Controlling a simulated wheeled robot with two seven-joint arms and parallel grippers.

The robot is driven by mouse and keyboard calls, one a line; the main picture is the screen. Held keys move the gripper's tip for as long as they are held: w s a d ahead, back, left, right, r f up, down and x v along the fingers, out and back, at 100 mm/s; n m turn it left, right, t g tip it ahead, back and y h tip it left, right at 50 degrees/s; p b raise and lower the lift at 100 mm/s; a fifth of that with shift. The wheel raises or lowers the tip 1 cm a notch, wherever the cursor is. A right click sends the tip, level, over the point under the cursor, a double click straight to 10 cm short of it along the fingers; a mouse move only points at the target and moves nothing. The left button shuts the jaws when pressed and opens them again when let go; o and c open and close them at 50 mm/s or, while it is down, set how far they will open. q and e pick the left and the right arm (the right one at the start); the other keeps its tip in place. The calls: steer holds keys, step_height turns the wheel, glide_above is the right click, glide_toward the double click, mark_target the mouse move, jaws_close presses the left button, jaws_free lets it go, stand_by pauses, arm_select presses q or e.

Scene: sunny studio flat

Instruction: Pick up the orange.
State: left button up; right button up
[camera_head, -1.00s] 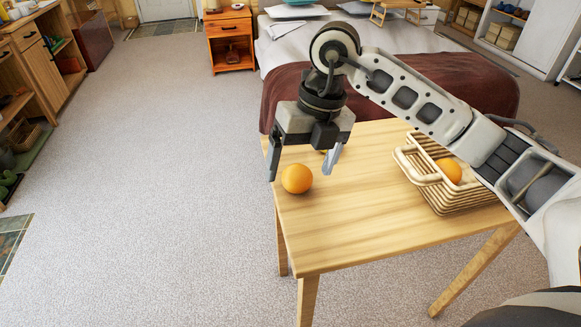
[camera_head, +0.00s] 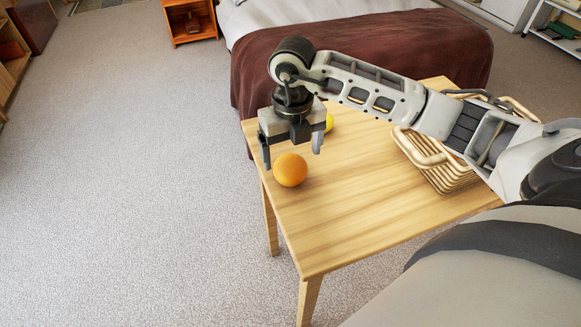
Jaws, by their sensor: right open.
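An orange (camera_head: 290,170) sits on the wooden table (camera_head: 350,215) near its left edge. My right gripper (camera_head: 291,158) is open and points down at the orange, with one finger to its left and the other to its right. The fingertips look level with the orange's upper part, and the orange shows in front of them. I cannot tell whether they touch it. The gripper appears empty. My left gripper is not in view.
A wicker basket (camera_head: 428,158) stands on the table's right side, partly behind my right arm. A yellow thing (camera_head: 329,122) shows behind the gripper. A bed with a brown blanket (camera_head: 420,45) stands behind the table. Carpet (camera_head: 130,190) is clear on the left.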

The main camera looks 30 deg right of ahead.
mark_target(290, 159)
steer(key=shift+w+f+p, duration=0.2)
steer(key=shift+f+p, duration=0.25)
steer(key=shift+f, duration=2.2)
steer(key=c, duration=1.2)
